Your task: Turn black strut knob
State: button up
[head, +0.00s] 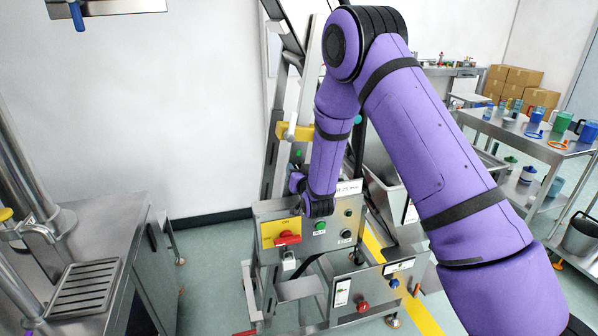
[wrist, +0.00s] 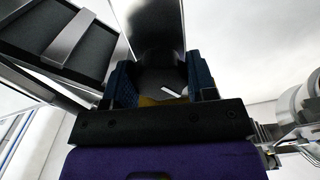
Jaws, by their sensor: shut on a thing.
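In the wrist view my gripper (wrist: 162,84) has its two dark blue fingers on either side of a dark rounded thing. This looks like the black strut knob (wrist: 158,68), with a short white mark near its lower right. The fingers are shut on it. A bit of yellow shows below it, between the fingers. In the head view my purple arm hangs down in front of the machine's strut (head: 273,150), and my gripper is mostly hidden behind the wrist. I cannot make out the black knob in the head view.
The cap elevator's control box (head: 341,207) stands close by my wrist, with a red switch (head: 287,238) and a green button (head: 320,226). A yellow bracket (head: 287,131) sits on the strut above. A steel sink counter (head: 115,240) is at left, a loaded table (head: 540,148) at right.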

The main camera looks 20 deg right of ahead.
jog(key=m, duration=0.4)
jog(key=shift+m, duration=1.6)
jog(key=o, duration=0.9)
jog(key=shift+s, duration=0.1)
jog(key=s, duration=1)
jog(key=shift+s, duration=0.3)
